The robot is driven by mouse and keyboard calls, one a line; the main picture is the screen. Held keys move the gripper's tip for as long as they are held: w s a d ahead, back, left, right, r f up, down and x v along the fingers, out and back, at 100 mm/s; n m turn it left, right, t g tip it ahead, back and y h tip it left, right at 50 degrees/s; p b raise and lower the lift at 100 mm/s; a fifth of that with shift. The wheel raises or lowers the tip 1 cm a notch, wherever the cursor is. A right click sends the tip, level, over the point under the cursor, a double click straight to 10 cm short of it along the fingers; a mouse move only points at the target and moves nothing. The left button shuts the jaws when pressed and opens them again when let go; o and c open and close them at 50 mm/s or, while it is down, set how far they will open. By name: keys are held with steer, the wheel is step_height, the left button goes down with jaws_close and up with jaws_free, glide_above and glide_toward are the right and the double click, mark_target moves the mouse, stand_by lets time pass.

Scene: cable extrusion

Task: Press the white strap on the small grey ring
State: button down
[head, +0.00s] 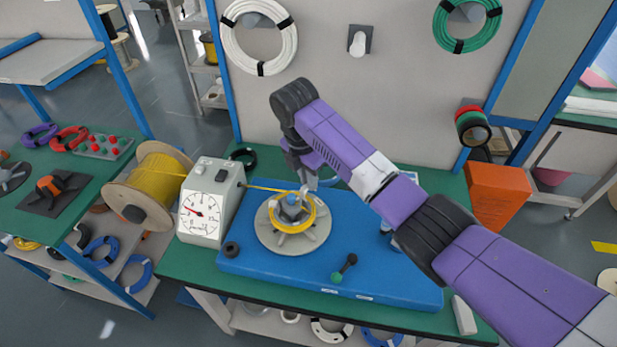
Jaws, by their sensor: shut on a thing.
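A round grey plate (268,238) lies on the blue board (385,276) with a yellow cable coil (297,227) around its grey hub. My gripper (304,192) is at the far right edge of the coil, pointing down. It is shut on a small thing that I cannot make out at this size. I cannot clearly pick out the white strap or the small grey ring.
A white box with a dial (205,203) stands left of the plate; yellow cable runs past it from a wooden spool (150,187). A black bar with a green knob (344,268) lies on the board. An orange bin (497,193) stands at right. My arm covers the board's right part.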

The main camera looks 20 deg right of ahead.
mark_target(309, 194)
steer(key=shift+f, duration=0.25)
stand_by(0.3)
steer(key=shift+f+b, duration=0.65)
steer(key=shift+f, duration=0.6)
steer(key=shift+f, duration=0.35)
steer(key=shift+f, duration=0.3)
stand_by(1.5)
steer(key=c, duration=1.3)
jaws_free()
step_height(309, 194, up, 8)
steer(key=p, duration=0.7)
steer(key=shift+r+p, duration=0.1)
steer(key=shift+p, duration=0.2)
